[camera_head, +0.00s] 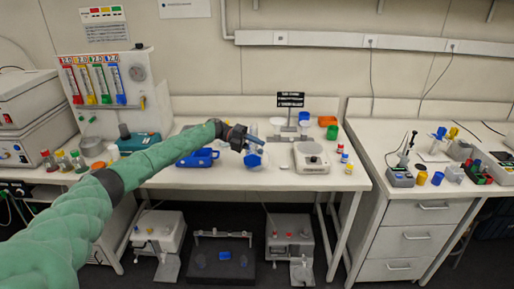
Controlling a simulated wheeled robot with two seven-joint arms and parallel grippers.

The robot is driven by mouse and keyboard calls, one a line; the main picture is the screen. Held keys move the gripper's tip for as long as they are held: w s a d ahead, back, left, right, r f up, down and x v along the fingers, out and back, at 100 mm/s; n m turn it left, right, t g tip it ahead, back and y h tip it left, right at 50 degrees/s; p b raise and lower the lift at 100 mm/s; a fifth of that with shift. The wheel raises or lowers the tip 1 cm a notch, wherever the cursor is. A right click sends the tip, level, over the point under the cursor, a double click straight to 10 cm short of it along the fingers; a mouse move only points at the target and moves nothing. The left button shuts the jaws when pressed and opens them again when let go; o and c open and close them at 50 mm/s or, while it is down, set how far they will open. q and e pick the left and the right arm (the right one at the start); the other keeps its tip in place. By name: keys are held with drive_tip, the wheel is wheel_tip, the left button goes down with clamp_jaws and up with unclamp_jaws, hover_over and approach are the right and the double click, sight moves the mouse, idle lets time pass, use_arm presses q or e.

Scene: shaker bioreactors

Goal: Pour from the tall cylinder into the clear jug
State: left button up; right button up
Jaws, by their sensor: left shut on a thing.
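My left gripper (238,138) reaches over the middle table from the left and is shut on a clear vessel with blue parts, which looks like the tall cylinder (254,159). The cylinder shows just right of the fingers, partly covered by them; its tilt and contents are too small to tell. I cannot make out the clear jug apart from the cylinder; it may be hidden behind the gripper. My right gripper is out of view.
A white scale-like device (311,159) stands right of the gripper, with small coloured bottles (342,155) beside it. A blue tray (198,158) lies to the left. An orange container (327,121) stands at the back. The table's front edge is mostly clear.

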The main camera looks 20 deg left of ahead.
sight(257, 136)
use_arm(q)
drive_tip(key=shift+r, duration=0.15)
drive_tip(key=shift+r+n, duration=0.2)
drive_tip(key=shift+n, duration=0.1)
drive_tip(key=shift+r, duration=0.15)
drive_tip(key=shift+r+n+h, duration=0.15)
drive_tip(key=shift+n+h, duration=0.15)
drive_tip(key=shift+r+g, duration=0.1)
drive_tip(key=shift+g, duration=0.2)
drive_tip(key=shift+w+r+n+b, duration=0.1)
drive_tip(key=shift+r+n+b, duration=0.25)
drive_tip(key=shift+n+b, duration=0.05)
drive_tip(key=shift+r, duration=0.2)
drive_tip(key=shift+w+r+n+h, duration=0.1)
drive_tip(key=shift+r+n+h, duration=0.2)
drive_tip(key=shift+n, duration=0.1)
drive_tip(key=shift+w+r, duration=0.1)
drive_tip(key=shift+r, duration=0.1)
drive_tip(key=shift+a+r+n, duration=0.1)
drive_tip(key=shift+r+n, duration=0.2)
drive_tip(key=shift+n, duration=0.2)
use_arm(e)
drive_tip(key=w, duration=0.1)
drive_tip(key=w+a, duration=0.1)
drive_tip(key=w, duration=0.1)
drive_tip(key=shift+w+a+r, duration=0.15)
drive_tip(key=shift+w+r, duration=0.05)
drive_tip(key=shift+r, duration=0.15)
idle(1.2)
